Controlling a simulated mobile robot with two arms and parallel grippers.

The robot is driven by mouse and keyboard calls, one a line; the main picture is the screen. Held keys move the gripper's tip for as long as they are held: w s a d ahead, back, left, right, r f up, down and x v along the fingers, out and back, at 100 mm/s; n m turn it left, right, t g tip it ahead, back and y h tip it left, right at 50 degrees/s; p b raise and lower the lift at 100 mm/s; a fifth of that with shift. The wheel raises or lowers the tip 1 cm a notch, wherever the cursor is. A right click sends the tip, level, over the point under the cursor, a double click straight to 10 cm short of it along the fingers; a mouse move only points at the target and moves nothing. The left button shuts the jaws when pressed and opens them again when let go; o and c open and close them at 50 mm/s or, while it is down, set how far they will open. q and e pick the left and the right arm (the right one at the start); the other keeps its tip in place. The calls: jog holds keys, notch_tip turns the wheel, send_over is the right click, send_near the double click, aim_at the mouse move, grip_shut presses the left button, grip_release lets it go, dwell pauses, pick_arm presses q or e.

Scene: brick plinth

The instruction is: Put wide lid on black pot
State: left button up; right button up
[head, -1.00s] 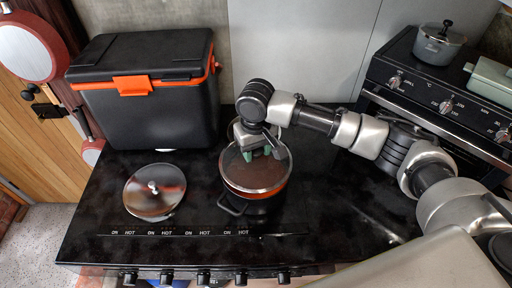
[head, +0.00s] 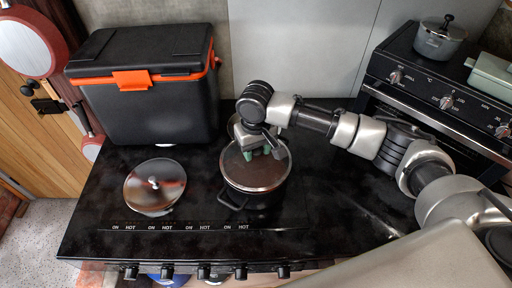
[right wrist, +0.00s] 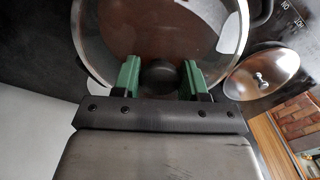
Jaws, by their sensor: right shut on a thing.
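The wide glass lid (head: 256,175) has a metal rim and a dark knob. It lies over the mouth of the black pot (head: 262,200), looks level and covers the opening; whether the rim is fully seated all round is hard to tell. My right gripper (head: 258,152) is above the far part of the lid, shut on its knob. In the right wrist view, the green fingers (right wrist: 162,80) stand either side of the dark knob, with the lid (right wrist: 150,30) filling the top. The pot's near handle shows below the rim. My left gripper is out of view.
A shiny smaller lid (head: 155,188) with a silver knob lies left of the pot. A black cooler with orange trim (head: 145,95) stands behind it. An oven (head: 440,90) with a grey pot (head: 440,42) is at the right. The front hob strip is clear.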

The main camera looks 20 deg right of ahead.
jog(key=shift+f, duration=0.55)
jog(key=o, duration=1.2)
notch_tip(320, 180, up, 11)
jog(key=shift+f+b, duration=0.1)
jog(key=shift+b, duration=1.15)
